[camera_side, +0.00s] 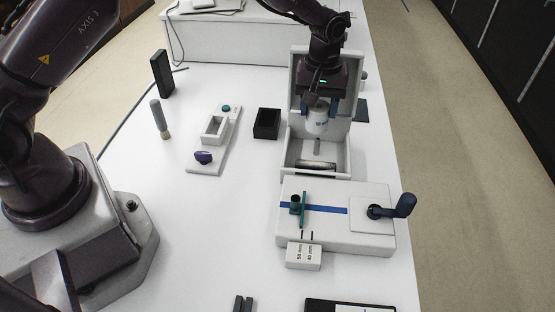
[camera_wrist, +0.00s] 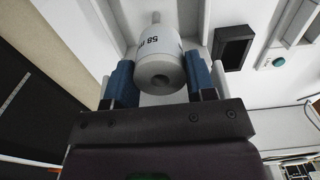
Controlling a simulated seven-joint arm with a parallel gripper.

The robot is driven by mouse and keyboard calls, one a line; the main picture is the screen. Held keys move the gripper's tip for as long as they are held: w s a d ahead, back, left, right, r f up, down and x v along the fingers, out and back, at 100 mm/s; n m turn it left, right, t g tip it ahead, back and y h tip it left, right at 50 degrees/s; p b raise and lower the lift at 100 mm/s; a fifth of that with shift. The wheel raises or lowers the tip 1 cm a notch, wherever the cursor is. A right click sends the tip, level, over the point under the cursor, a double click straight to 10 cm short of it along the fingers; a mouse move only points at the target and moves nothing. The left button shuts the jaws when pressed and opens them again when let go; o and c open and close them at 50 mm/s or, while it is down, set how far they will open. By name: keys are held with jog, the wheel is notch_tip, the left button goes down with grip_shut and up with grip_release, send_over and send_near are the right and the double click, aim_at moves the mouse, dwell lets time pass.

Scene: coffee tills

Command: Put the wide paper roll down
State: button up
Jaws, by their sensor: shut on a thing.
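My gripper (camera_side: 319,106) is shut on a white paper roll (camera_side: 317,122), with a blue-padded finger on each side of it. In the wrist view my gripper (camera_wrist: 160,80) holds the roll (camera_wrist: 160,50), which shows "58" print on its side and a dark hole in its end. The roll is in the air above an open white printer box (camera_side: 290,166) with its lid raised behind. A short grey peg (camera_side: 317,147) shows just below the roll. A dark, shiny bar (camera_side: 316,165) lies at the box's front. Whether the roll touches the peg is unclear.
A white crank device (camera_side: 340,235) with a blue strip stands in front, with a "58 mm / 40 mm" block (camera_side: 304,257). To the left are a black open bin (camera_side: 267,124) and a white tray (camera_side: 206,168) with a purple knob.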

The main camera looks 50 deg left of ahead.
jog(key=s+a+f, duration=0.1)
jog(key=s, duration=0.4)
jog(key=s+a+f, duration=0.2)
jog(key=s, duration=0.4)
jog(key=s+a+f, duration=0.1)
jog(key=s+f, duration=0.1)
jog(key=s, duration=0.3)
jog(key=shift+s+a+f, duration=0.2)
jog(key=shift+s, duration=0.15)
jog(key=shift+f, duration=1.95)
jog(key=o, duration=1)
jog(key=shift+f, duration=0.1)
